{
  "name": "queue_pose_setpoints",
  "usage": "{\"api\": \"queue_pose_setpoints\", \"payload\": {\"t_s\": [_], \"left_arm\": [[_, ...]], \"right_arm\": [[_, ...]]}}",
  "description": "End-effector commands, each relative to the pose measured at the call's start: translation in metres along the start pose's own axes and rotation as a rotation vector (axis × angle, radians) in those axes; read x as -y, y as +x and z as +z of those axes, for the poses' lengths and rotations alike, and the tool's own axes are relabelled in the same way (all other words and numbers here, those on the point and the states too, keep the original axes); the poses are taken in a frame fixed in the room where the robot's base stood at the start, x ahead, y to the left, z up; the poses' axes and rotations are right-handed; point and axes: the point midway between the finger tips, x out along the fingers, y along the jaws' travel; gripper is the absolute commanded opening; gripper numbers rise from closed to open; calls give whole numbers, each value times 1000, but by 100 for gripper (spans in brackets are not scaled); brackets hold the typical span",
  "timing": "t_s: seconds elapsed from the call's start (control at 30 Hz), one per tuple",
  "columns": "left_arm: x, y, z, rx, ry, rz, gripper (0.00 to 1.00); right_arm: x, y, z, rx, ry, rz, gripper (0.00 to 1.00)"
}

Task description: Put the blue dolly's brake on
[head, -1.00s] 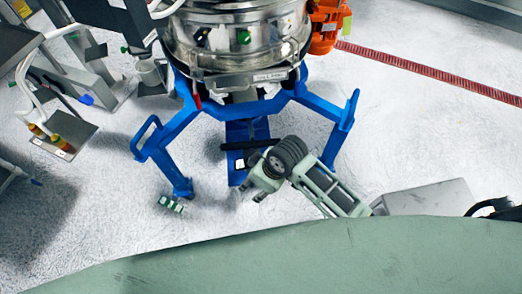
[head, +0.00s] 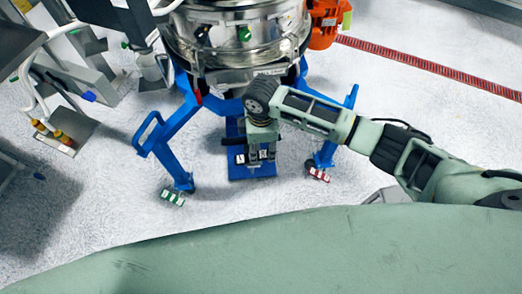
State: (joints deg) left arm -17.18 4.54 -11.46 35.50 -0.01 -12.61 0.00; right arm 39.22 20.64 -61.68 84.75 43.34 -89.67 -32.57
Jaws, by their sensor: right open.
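The blue dolly (head: 168,130) is a frame with splayed legs under a shiny steel sifter (head: 240,45). Low between its legs is a blue plate (head: 250,172) with a black bar (head: 232,142) and a small label, partly hidden by my gripper. A green-and-white striped piece (head: 172,197) is at the left foot, and a red-and-white striped piece (head: 318,174) at the right foot. My right gripper (head: 262,160) is open, pointing down over the blue plate and bar. I cannot tell whether it touches them. My left gripper is not in view.
An orange motor (head: 325,22) is at the sifter's upper right. Grey equipment with a plate of orange fittings (head: 62,135) stands at the left. A red strip (head: 430,75) crosses the floor at the right. White floor around the dolly is mostly clear.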

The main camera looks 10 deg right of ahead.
Motion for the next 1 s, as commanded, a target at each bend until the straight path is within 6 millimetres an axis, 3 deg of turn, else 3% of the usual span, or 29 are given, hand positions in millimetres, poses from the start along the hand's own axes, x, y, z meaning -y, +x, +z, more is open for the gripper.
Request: {"api": "queue_pose_setpoints", "payload": {"t_s": [0.23,0.6,1.0], "left_arm": [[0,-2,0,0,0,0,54],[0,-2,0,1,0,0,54],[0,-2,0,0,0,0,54]], "right_arm": [[0,32,0,1,1,-1,47],[0,39,0,-1,0,2,46],[0,38,0,-1,0,2,11]]}}
